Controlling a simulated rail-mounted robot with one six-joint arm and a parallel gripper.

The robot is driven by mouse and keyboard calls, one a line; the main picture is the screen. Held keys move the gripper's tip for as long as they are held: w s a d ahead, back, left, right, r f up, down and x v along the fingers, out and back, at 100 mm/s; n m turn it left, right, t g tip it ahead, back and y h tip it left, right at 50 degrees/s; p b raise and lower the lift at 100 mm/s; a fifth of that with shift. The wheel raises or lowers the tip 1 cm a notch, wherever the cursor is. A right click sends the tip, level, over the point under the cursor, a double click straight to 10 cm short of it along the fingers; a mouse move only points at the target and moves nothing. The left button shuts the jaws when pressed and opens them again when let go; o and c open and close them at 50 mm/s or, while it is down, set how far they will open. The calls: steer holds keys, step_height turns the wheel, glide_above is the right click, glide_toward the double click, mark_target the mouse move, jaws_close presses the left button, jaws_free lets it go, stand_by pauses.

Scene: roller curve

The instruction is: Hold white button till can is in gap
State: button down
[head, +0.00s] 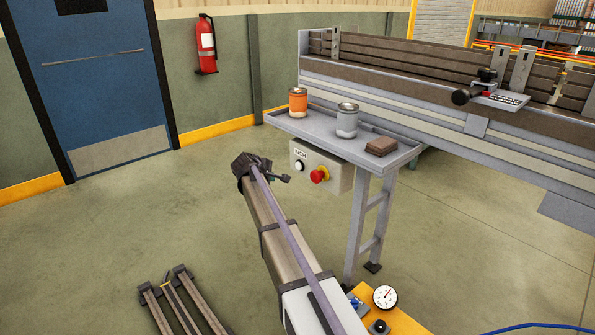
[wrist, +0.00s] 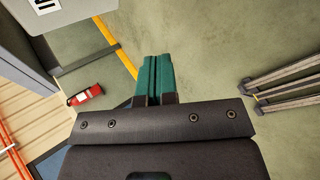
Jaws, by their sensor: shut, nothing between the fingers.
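The white button (head: 299,165) sits on the front of a grey control box (head: 335,176), under a small label and left of a red emergency knob (head: 319,175). My gripper (head: 285,179) is just left of and below the white button in the head view; it appears apart from it. In the wrist view the green fingers (wrist: 155,78) are shut together with nothing between them. An orange can (head: 298,103) and a grey-white can (head: 347,121) stand upright on the grey tray (head: 405,158). I cannot tell where the gap is.
A brown block (head: 381,146) lies on the tray. The long machine bed (head: 430,95) behind it carries upright plates (head: 521,70) and a black-knobbed clamp (head: 462,97). Dark rails (head: 180,305) lie on the floor at front left.

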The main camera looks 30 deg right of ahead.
mark_target(299, 166)
steer(key=shift+d, duration=0.15)
steer(key=w+d, duration=0.2)
steer(key=d, duration=0.6)
steer(key=shift+d, duration=0.15)
steer(key=shift+d, duration=0.1)
stand_by(1.9)
steer(key=shift+d, duration=0.3)
